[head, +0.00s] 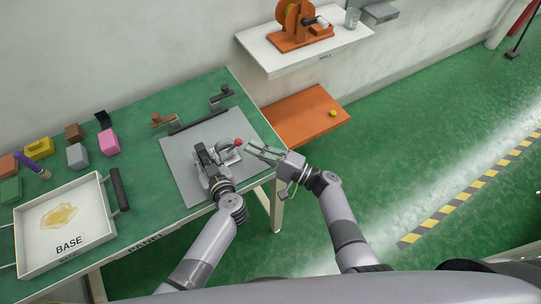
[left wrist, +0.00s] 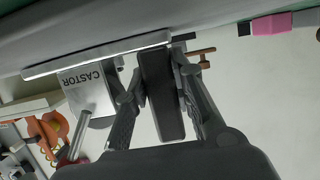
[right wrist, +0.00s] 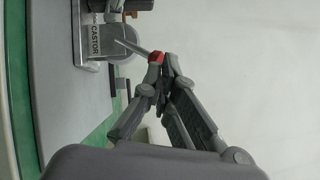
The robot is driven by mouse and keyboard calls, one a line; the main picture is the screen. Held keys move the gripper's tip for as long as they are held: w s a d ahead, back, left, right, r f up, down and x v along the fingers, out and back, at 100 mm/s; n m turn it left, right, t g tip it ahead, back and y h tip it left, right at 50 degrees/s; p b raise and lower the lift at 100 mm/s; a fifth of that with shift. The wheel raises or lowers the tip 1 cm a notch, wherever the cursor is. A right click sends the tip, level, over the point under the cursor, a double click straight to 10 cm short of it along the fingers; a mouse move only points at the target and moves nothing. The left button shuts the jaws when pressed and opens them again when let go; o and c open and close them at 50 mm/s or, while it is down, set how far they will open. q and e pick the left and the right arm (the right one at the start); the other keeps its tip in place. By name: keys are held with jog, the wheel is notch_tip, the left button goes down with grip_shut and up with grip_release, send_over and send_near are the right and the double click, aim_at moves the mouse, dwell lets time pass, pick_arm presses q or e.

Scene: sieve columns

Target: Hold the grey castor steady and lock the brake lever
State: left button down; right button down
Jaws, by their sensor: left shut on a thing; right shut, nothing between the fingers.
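The grey castor (head: 228,155) sits on a grey panel on the green bench; its CASTOR label shows in the left wrist view (left wrist: 88,82) and right wrist view (right wrist: 95,40). The brake lever, a pale rod with a red knob (head: 238,142), points towards my right gripper. My right gripper (head: 252,150) is shut and empty; in the right wrist view its fingertips (right wrist: 166,72) are right by the red knob (right wrist: 156,58). Whether they touch is unclear.
A white tray marked BASE (head: 105,225) stands at the bench's left, with several coloured blocks behind it. A rail with handles (head: 198,122) lies behind the castor. A white shelf (head: 265,52) and an orange shelf (head: 300,122) are at the back right. Floor right of the bench is clear.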

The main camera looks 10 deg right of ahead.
jog(key=shift+w+a+r, duration=0.1)
jog(key=shift+w+a, duration=0.25)
jog(key=shift+a, duration=0.2)
jog(key=shift+s+a+r+n+g+h, duration=0.15)
jog(key=shift+n+g+h, duration=0.2)
jog(key=shift+n, duration=0.35)
